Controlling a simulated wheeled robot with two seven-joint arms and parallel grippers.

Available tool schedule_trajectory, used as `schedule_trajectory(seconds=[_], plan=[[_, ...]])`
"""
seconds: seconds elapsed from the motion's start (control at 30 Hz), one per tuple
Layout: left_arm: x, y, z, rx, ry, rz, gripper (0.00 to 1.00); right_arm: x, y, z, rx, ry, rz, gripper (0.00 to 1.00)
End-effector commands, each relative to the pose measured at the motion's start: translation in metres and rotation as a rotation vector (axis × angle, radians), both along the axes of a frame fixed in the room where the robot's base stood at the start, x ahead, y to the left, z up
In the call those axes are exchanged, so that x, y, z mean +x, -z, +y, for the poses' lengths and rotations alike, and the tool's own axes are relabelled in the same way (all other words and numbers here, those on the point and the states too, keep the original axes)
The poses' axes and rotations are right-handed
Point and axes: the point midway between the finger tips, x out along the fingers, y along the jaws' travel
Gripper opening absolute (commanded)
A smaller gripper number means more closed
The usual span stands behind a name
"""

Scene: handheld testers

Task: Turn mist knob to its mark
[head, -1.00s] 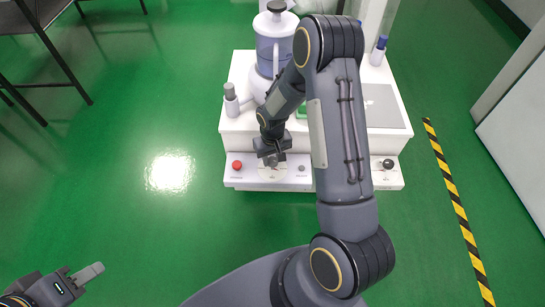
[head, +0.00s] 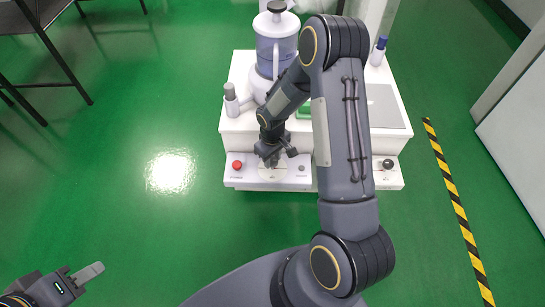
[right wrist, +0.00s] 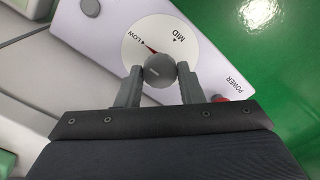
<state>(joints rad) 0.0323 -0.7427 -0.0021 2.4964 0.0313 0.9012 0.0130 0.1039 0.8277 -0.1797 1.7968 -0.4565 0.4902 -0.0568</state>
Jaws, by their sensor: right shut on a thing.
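A round grey knob (right wrist: 159,70) stands on a white dial plate (right wrist: 180,30) printed with LOW and MID. My right gripper (right wrist: 160,88) is shut on this knob, one finger on each side. A red pointer (right wrist: 151,48) shows on the plate beside the knob, close to LOW. In the head view my right gripper (head: 270,160) is over the white dial on the front panel (head: 240,183) and hides most of the knob. No label naming the knob is readable. My left gripper (head: 88,273) is at the lower left, away from everything; its opening is unclear.
A red POWER button (head: 237,164) is left of the dial and a small grey knob (head: 301,168) is right of it. A dark knob (head: 388,164) is at the panel's right end. A clear-walled vessel (head: 277,48) and a grey-capped bottle (head: 231,98) stand behind.

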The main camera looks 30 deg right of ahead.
Motion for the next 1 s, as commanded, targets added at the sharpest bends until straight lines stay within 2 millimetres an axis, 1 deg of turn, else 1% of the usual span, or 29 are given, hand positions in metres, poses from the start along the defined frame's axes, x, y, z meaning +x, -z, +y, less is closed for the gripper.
schedule_trajectory(seconds=[0.17,0.2,0.37,0.67,0.77,1.0], plan=[[0.0,0.0,0.0,0.0,0.0,0.0,0.36,0.001,0.0,0.0,-0.001,0.001,-0.002,0.11],[0.0,0.0,0.0,0.0,0.0,0.0,0.36,0.001,0.0,0.0,-0.001,0.001,-0.002,0.35],[0.0,0.0,0.0,0.0,0.0,0.0,0.36,0.0,0.0,0.0,-0.001,0.001,-0.001,0.56],[0.0,-0.001,0.0,0.0,0.0,0.0,0.36,0.0,-0.002,0.0,0.0,0.001,-0.001,0.56],[0.0,-0.005,0.0,0.0,0.0,0.0,0.36,0.001,-0.013,0.0,0.0,0.001,-0.003,0.56],[0.0,-0.019,0.0,0.0,0.0,0.0,0.36,0.001,-0.055,0.0,0.0,0.0,-0.004,0.56]])
